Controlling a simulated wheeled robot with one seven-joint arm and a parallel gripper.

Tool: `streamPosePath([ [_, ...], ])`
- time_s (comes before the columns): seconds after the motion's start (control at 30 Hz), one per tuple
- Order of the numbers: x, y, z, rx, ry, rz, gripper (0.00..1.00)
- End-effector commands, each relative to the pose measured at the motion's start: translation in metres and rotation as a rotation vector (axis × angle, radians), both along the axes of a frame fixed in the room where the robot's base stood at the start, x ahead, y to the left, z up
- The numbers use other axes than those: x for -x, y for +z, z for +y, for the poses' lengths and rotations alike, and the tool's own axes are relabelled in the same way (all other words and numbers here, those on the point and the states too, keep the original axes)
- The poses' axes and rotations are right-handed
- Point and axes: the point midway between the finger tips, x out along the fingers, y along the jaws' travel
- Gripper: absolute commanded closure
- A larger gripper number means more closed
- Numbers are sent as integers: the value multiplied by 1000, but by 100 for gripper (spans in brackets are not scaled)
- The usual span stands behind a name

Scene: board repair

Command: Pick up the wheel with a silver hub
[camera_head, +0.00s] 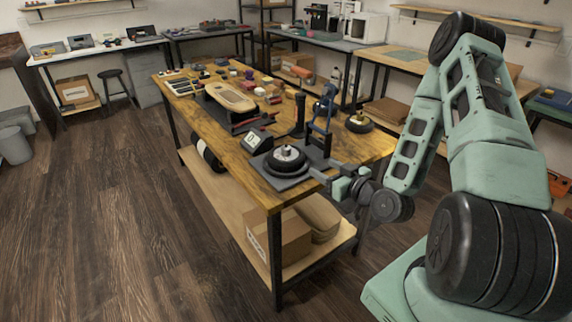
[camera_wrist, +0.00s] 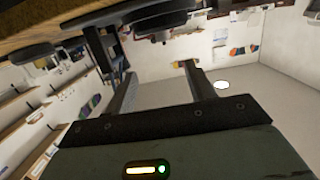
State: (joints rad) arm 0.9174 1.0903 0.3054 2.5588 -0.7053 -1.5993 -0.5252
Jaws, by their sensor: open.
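The black wheel with a silver hub (camera_head: 286,158) lies flat, hub up, on a dark square plate (camera_head: 280,180) near the front corner of the wooden workbench. My gripper (camera_head: 318,176) is just right of the wheel at the bench's front edge, apart from it as far as I can tell. In the wrist view my gripper (camera_wrist: 158,72) has its two fingers spread, with nothing between them. That view is tipped over. A dark round shape (camera_wrist: 150,28) at its top may be a wheel, but its hub cannot be made out.
A small display box (camera_head: 257,141) stands left of the plate. A blue-and-black stand (camera_head: 324,122) rises behind the wheel. Another wheel with a yellowish hub (camera_head: 359,123) lies further right. A wooden deck (camera_head: 230,97) and small parts crowd the bench's far half. The floor left is clear.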

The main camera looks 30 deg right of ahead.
Motion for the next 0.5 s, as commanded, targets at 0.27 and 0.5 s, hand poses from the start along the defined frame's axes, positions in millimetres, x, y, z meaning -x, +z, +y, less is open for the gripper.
streamPosePath([
  [0.27, -50, -6, 3, 0, 3, -2, 46],
  [0.5, -93, -13, 5, 0, 2, 1, 46],
])
